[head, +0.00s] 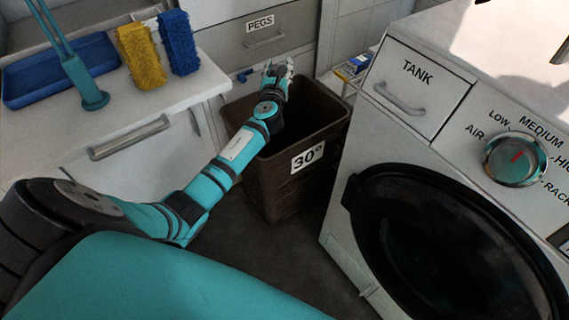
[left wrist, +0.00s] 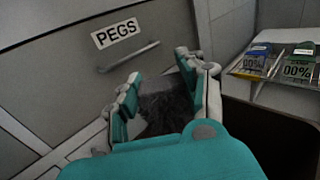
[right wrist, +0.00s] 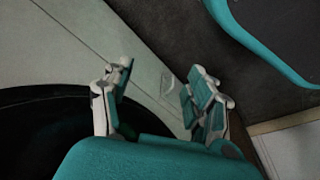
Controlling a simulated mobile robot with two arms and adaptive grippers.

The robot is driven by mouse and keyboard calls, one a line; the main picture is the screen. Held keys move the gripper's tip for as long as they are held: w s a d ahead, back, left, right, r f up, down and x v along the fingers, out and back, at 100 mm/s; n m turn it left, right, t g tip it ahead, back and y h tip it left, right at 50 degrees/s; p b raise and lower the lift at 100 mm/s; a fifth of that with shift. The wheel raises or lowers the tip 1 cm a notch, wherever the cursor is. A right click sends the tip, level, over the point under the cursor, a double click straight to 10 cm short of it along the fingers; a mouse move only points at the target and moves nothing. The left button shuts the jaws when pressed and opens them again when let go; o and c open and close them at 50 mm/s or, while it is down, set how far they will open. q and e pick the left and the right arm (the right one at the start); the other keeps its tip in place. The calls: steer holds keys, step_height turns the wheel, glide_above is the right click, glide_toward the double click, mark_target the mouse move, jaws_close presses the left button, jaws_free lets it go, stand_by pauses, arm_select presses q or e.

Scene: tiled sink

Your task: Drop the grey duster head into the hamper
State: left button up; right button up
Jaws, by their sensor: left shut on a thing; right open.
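The grey duster head (left wrist: 166,112) is a dark fuzzy mass between the fingers of my left gripper (left wrist: 158,88) in the left wrist view. That gripper is shut on it. In the head view my left gripper (head: 277,70) is over the back part of the brown hamper (head: 285,190), which is labelled 30°. The duster head is hard to make out there. The hamper's open mouth is partly covered by my left arm; its dark inside (left wrist: 285,140) shows at the right of the left wrist view. My right gripper (right wrist: 160,95) is open and empty near the machine's front.
A white machine (head: 345,225) with a round black door and TANK drawer stands right of the hamper. A PEGS drawer (head: 235,40) is behind. At left, a counter holds a blue tray (head: 30,85), yellow brush (head: 140,55) and blue brush (head: 178,42). Packets (head: 354,65) lie behind the hamper.

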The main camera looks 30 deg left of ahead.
arm_select(q)
steer(key=shift+f+b, duration=2.5)
steer(key=shift+b, duration=0.05)
arm_select(e)
step_height(320, 180, up, 16)
steer(key=t, duration=0.1)
steer(key=shift+d+r, duration=0.15)
steer(key=shift+r, duration=0.1)
steer(key=shift+s, duration=0.1)
